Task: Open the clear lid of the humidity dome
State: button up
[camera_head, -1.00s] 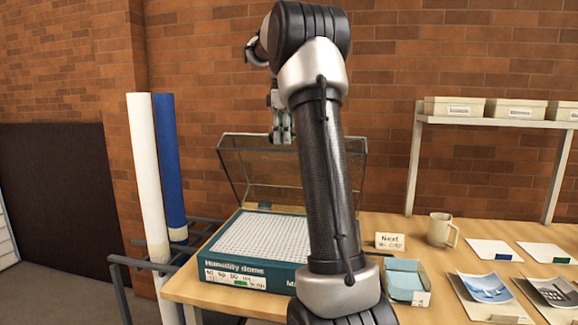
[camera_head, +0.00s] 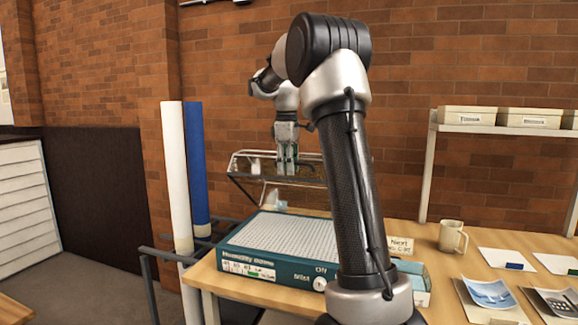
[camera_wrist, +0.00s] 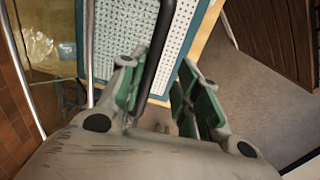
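The humidity dome has a teal base (camera_head: 258,265) with a white perforated top, on the left end of the table. Its clear lid (camera_head: 262,182) is raised at the rear, its dark frame standing up above the base. My gripper (camera_head: 286,165) points down at the lid's raised edge, with green finger pads. In the wrist view, my gripper (camera_wrist: 158,100) shows its two fingers apart with a gap between them. A dark bar (camera_wrist: 155,65) crosses close to the left finger; I cannot tell whether they touch. The perforated top (camera_wrist: 185,30) lies beyond. My arm hides the lid's right part.
A white roll (camera_head: 175,180) and a blue roll (camera_head: 197,165) stand left of the table. A mug (camera_head: 452,237), a card sign (camera_head: 400,245) and photo trays (camera_head: 487,297) are on the right. A brick wall (camera_head: 400,70) stands close behind.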

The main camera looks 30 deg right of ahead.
jog(key=shift+w+d+r, duration=0.45)
jog(key=shift+d+r, duration=0.15)
jog(key=shift+r, duration=0.7)
jog(key=shift+w+d+r, duration=0.45)
jog(key=shift+d+r, duration=0.1)
jog(key=shift+r, duration=0.75)
jog(key=shift+w+d+r, duration=0.45)
jog(key=shift+d+r, duration=0.15)
jog(key=shift+r, duration=0.7)
